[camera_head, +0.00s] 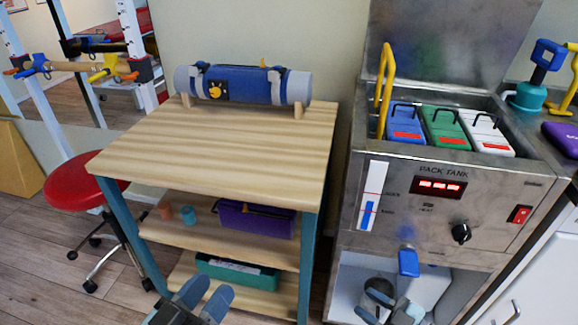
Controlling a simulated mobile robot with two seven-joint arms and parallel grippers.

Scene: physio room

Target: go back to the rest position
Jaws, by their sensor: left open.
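My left gripper (205,296) is at the bottom edge, left of centre, in front of the wooden cart's lower shelves. Its two blue-grey fingers are apart with nothing between them. My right gripper (386,306) shows only in part at the bottom edge, in front of the open lower bay of the steel pack tank. Its fingers are hard to make out, so I cannot tell if it is open or shut.
The cart (225,148) bears a blue roll (245,84) on wooden supports. Its shelves hold a purple case (255,220) and a green box (238,273). The steel tank (400,180) holds blue, green and white packs. A red stool (82,184) stands left.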

